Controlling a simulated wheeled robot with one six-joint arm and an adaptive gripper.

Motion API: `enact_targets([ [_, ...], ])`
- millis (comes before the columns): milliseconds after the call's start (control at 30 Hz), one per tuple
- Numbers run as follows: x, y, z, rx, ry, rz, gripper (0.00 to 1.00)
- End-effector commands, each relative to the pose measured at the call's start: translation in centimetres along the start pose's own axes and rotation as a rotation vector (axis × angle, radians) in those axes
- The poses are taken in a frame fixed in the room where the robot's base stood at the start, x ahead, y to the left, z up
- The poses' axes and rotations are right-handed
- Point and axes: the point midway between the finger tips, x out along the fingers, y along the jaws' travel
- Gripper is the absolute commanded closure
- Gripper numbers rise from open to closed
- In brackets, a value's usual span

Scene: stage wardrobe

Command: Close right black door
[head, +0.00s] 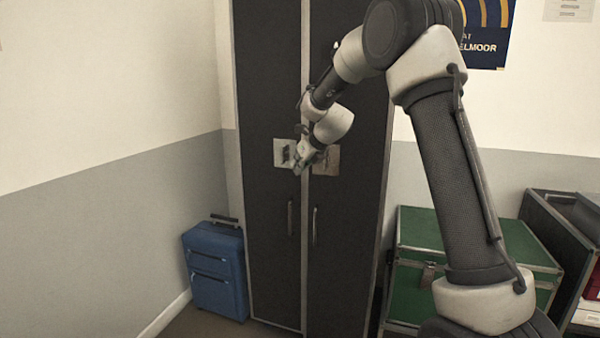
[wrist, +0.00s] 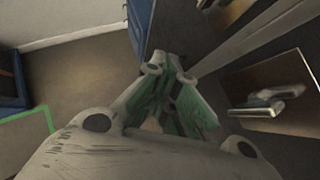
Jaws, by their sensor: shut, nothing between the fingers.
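The right black door (head: 345,225) of the tall wardrobe looks flush with the left black door (head: 270,215), with a pale strip running between them. The right door has a vertical pull handle (head: 314,225) and a metal plate (head: 327,161) at mid-height. My gripper (head: 298,168) is at the plates near the seam, shut and empty, and partly hides them. In the wrist view my gripper's fingers (wrist: 172,68) are together close to the dark door face. I cannot tell whether they touch it. A metal latch handle (wrist: 268,103) is to their right.
A blue suitcase (head: 216,270) stands on the floor left of the wardrobe, by the wall. A green trunk (head: 420,240) stands to the right, with a dark open case (head: 560,235) beyond it. Some floor shows in front of the suitcase.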

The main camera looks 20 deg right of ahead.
Motion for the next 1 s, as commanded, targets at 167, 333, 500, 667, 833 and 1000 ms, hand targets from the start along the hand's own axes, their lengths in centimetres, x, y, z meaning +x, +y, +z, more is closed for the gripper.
enact_targets([
  [167,-1.9,1.3,0.4,-0.002,0.0,0.0,1.0],
  [333,-0.4,4.3,-0.1,-0.025,0.026,0.035,1.0],
  [500,5.8,10.7,-5.4,-0.049,0.131,0.111,1.0],
  [667,12.7,14.3,-9.9,0.02,0.085,0.018,1.0],
  [833,16.2,13.7,-12.8,0.125,-0.051,-0.185,1.0],
  [1000,14.9,9.3,-14.1,0.235,-0.292,-0.486,1.0],
])
